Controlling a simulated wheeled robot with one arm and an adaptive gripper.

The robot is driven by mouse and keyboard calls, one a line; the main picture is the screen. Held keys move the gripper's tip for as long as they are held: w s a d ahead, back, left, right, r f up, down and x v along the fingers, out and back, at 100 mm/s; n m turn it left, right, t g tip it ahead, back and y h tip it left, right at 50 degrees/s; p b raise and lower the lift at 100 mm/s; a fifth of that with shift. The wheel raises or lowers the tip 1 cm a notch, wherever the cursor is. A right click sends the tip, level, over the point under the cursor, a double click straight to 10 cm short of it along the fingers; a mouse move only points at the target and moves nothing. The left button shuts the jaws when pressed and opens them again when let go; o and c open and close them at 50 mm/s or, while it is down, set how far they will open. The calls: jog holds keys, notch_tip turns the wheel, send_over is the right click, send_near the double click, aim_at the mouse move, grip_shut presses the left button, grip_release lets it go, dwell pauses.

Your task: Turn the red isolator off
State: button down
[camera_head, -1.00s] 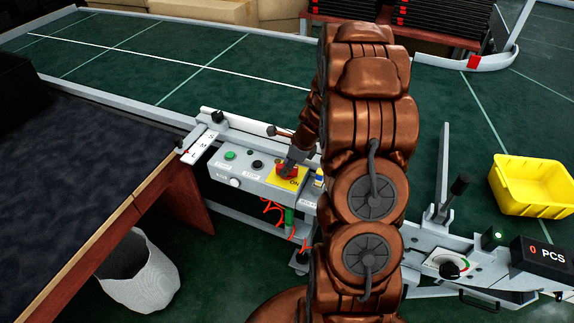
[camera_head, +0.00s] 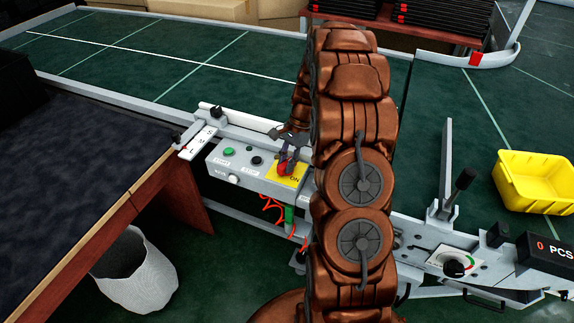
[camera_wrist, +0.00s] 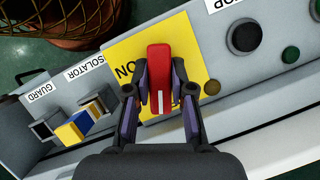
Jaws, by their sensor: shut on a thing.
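The red isolator handle (camera_wrist: 159,65) sits on a yellow plate (camera_wrist: 125,48) marked ON. In the wrist view it stands lengthwise between my fingers, with a white line on its near end. My gripper (camera_wrist: 160,92) is shut on the handle, one finger along each side. In the head view the red handle (camera_head: 285,168) shows below my gripper (camera_head: 289,153), on the yellow plate at the right of the grey control box (camera_head: 240,178). My arm hides what lies to the right of it.
Green (camera_head: 229,152) and black (camera_head: 257,161) buttons sit left of the isolator. A blue-and-yellow part (camera_wrist: 80,127) stands beside the GUARD label. A dark table (camera_head: 70,170) and white bin (camera_head: 135,272) are at left, a yellow crate (camera_head: 540,180) at right.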

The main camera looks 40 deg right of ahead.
jog(key=shift+w+n+g+h+b, duration=0.15)
jog(key=shift+n+g+b, duration=0.3)
jog(key=shift+n, duration=0.65)
jog(key=shift+s+n+g+h+b, duration=0.1)
jog(key=shift+n+g+h+b, duration=0.15)
jog(key=shift+n+b, duration=0.6)
jog(key=shift+n, duration=0.35)
jog(key=c, duration=1)
grip_release()
jog(key=v, duration=1.2)
jog(key=shift+w, duration=0.15)
